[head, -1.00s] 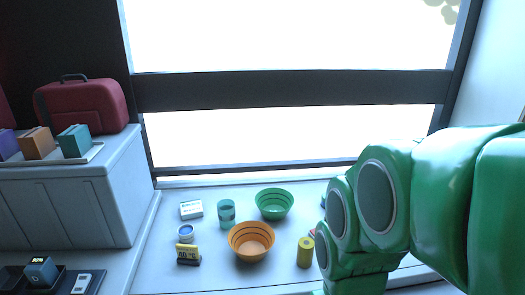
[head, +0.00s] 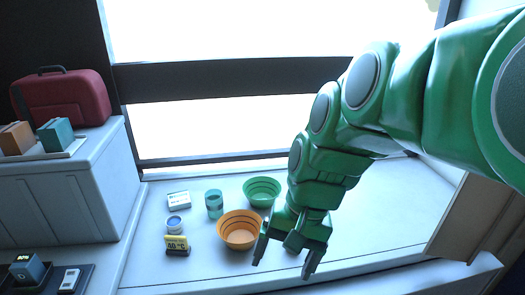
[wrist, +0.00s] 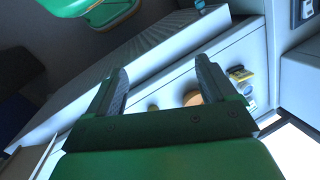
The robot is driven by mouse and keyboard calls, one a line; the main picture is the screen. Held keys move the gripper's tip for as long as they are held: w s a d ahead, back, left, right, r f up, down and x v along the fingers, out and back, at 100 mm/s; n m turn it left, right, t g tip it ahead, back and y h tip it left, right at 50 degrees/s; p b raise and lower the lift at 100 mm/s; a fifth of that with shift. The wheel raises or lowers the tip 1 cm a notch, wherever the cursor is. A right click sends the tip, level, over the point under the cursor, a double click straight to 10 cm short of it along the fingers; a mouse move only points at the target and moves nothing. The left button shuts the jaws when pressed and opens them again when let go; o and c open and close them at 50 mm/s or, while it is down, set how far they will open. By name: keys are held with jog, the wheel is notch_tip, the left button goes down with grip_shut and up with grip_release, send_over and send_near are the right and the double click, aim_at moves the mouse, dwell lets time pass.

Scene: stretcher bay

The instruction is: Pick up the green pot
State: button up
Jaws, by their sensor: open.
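The green pot (head: 262,190), a ribbed bowl shape, stands upright on the pale counter (head: 385,215) near its back edge by the window. My gripper (head: 282,268) is open and empty, fingers pointing down, in front of the pot and to its right in the head view. A clear gap separates them. My arm passes close to the pot's right edge in that view. In the wrist view my two fingers (wrist: 162,82) are spread with nothing between them that they touch. I cannot make out the green pot in the wrist view.
An orange bowl (head: 238,230) stands in front of the pot, and a teal cup (head: 214,204) to its left. A white box (head: 178,199), a small blue-white jar (head: 174,225) and a yellow sign (head: 177,246) stand further left. The counter's right part looks clear.

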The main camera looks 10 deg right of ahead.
jog(key=w+d+r+m+t+y, duration=0.25)
jog(key=w+m, duration=0.35)
jog(key=w, duration=0.7)
jog(key=w+d+r+m+t+y, duration=0.1)
jog(key=w+m+t+y, duration=0.35)
jog(key=w, duration=0.85)
jog(key=w+d+f+m+t+h, duration=0.25)
jog(key=w+d+m, duration=0.55)
jog(key=d, duration=0.5)
jog(key=w+d+f+m+t+h, duration=0.2)
jog(key=w+d+m+t, duration=0.1)
jog(key=w+d+m, duration=0.8)
jog(key=f, duration=0.7)
jog(key=s+d+f+n, duration=0.1)
jog(key=f, duration=0.7)
jog(key=s+d+f+n, duration=0.1)
jog(key=f, duration=0.7)
jog(key=shift+s+f, duration=0.1)
jog(key=shift+f, duration=0.45)
jog(key=shift+x, duration=1.25)
jog(key=shift+w+a+f, duration=0.15)
jog(key=shift+w+a, duration=0.15)
jog(key=shift+w, duration=0.55)
jog(key=shift+w+a+f, duration=0.15)
jog(key=shift+w+a, duration=0.15)
jog(key=shift+w, duration=0.55)
jog(key=shift+w+a+f, duration=0.15)
jog(key=shift+w+a, duration=0.15)
jog(key=shift+w, duration=0.5)
